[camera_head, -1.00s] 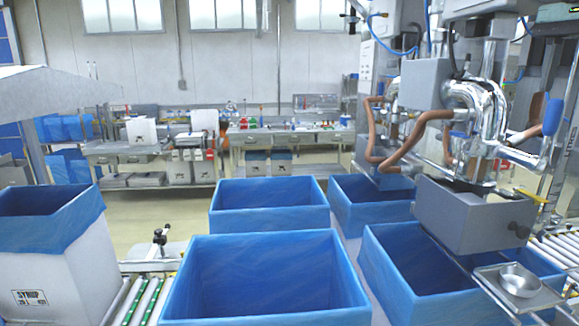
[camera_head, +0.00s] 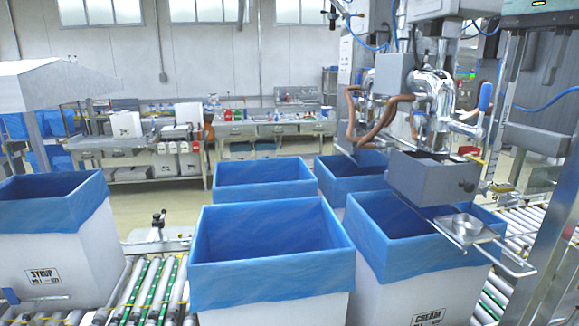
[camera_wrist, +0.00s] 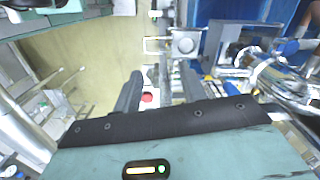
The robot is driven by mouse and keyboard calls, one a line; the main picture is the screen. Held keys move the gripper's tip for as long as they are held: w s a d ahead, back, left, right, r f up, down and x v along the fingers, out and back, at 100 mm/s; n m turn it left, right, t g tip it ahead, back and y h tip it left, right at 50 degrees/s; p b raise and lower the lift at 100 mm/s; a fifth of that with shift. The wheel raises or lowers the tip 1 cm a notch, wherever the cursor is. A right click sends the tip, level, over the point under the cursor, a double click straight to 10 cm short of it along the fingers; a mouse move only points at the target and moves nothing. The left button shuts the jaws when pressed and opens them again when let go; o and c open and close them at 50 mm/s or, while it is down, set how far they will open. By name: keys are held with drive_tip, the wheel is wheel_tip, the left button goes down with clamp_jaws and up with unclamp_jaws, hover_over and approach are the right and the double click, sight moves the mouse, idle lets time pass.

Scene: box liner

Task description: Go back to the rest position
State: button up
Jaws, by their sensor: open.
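My gripper (camera_wrist: 161,84) shows in the wrist view as two dark fingers on a teal body with a black band. The fingers are apart, and nothing is held between them. A small red thing (camera_wrist: 147,97) shows between the fingers, apparently farther off. Several white boxes with blue liners stand in the head view: the front middle box (camera_head: 272,285), the left box marked SYRUP (camera_head: 60,250), the right box marked CREAM (camera_head: 410,275), and two boxes behind.
A filling machine (camera_head: 435,175) with a grey hopper hangs over the right boxes. A metal tray with a round dish (camera_head: 460,224) juts out beside it. Roller conveyors (camera_head: 150,290) run between the boxes. A workbench (camera_head: 270,128) stands at the back, with open floor in front.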

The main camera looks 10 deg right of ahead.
drive_tip(key=s+a+f+n+b, duration=0.1)
drive_tip(key=a+f+n+b, duration=0.85)
drive_tip(key=a+f, duration=1.5)
drive_tip(key=s+a+f+n+b, duration=0.1)
drive_tip(key=s+a+f+n, duration=0.2)
drive_tip(key=s+f+n, duration=0.3)
drive_tip(key=s+a+f+n, duration=0.4)
drive_tip(key=s+f+n, duration=0.3)
drive_tip(key=s+f, duration=0.5)
wheel_tip(320, 180, down, 3)
drive_tip(key=shift+a+r+b, duration=0.1)
drive_tip(key=shift+a+b, duration=0.1)
drive_tip(key=shift+b, duration=0.15)
